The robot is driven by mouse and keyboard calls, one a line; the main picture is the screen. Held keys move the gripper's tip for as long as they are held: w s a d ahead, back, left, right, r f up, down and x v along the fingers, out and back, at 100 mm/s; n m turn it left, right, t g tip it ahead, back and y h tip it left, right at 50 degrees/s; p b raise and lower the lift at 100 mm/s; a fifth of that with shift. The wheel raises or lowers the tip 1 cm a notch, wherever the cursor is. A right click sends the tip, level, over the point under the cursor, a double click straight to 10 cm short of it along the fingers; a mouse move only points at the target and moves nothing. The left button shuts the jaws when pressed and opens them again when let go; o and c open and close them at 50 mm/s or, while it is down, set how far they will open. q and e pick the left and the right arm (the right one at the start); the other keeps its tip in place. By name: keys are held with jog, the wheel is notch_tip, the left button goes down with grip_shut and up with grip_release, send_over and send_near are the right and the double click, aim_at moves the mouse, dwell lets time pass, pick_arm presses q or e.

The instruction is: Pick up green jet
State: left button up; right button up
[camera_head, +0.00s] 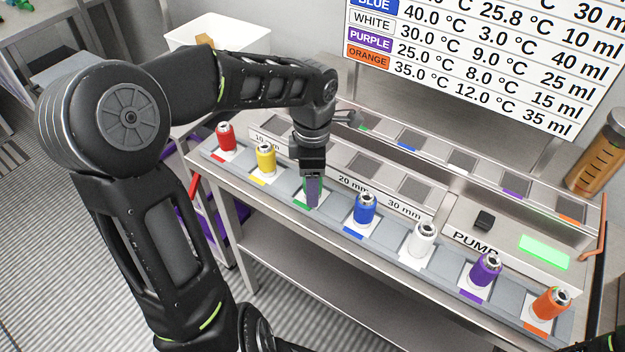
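My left gripper (312,192) points down over the green-marked slot (301,203) in the front row of the bench. The green jet is almost wholly hidden behind the fingers; only a thin green strip (306,187) shows beside them. I cannot tell whether the fingers are closed on it or only around it. My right gripper is not in view; a small dark part of my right arm shows at the lower right corner.
Red (226,137) and yellow (265,157) jets stand left of the gripper. Blue (364,208), white (424,238), purple (485,268) and orange (550,302) jets stand to its right. A pump panel with a lit green display (544,252) lies behind the right end.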

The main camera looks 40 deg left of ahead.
pick_arm(q)
jog(key=shift+c, duration=0.4)
grip_shut()
dwell(0.6)
